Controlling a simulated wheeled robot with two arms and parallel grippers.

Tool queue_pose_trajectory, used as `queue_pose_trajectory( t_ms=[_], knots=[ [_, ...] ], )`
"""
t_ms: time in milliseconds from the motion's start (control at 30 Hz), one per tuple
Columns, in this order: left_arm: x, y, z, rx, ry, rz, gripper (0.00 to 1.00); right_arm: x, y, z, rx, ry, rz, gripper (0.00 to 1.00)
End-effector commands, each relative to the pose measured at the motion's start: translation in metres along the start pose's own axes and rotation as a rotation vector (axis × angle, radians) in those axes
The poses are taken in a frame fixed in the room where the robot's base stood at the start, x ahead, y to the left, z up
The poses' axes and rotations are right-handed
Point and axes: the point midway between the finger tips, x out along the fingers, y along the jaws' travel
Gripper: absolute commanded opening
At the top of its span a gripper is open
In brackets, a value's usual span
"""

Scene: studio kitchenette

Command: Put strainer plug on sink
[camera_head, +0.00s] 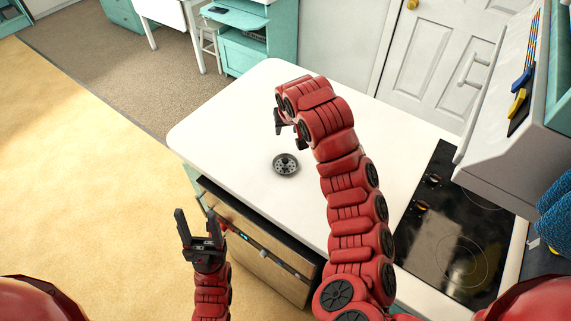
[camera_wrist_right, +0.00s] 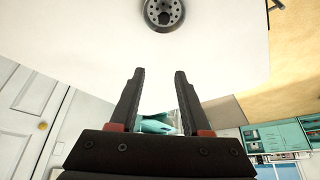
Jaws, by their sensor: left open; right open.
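The strainer plug (camera_head: 286,164) is a small round grey metal disc with holes and a dark centre. It lies flat on the white countertop (camera_head: 235,115), and it also shows at the top edge of the right wrist view (camera_wrist_right: 164,14). My right gripper (camera_head: 289,133) is above the counter, just beyond the plug in the head view. Its fingers are apart and empty, and it does not touch the plug. My left gripper (camera_head: 197,226) is open and empty, low beside the counter's left front side. No sink is seen in either view.
A black cooktop (camera_head: 447,240) is set into the counter at the right, below a white range hood (camera_head: 495,125). A wooden-front appliance (camera_head: 260,245) is under the counter, close to my left gripper. The countertop around the plug looks clear.

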Motion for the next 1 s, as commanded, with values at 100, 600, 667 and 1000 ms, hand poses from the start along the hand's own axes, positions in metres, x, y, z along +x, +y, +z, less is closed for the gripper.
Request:
queue_pose_trajectory(
  t_ms=[100, 600, 667, 1000],
  knots=[
    [0.0, 0.0, 0.0, 0.0, 0.0, 0.0, 0.58, -0.021, -0.006, 0.019, 0.007, -0.107, 0.005, 0.47],
    [-0.076, 0.004, 0.013, 0.0, 0.0, 0.0, 0.58, 0.025, -0.008, 0.042, 0.013, -0.159, 0.006, 0.47],
    [-0.076, 0.004, 0.013, 0.0, -0.001, 0.0, 0.58, 0.028, -0.005, 0.04, 0.013, -0.159, 0.012, 0.47],
    [-0.084, 0.004, 0.014, 0.0, 0.0, 0.0, 0.58, 0.07, -0.005, 0.046, 0.012, -0.159, 0.011, 0.47]
  ],
)
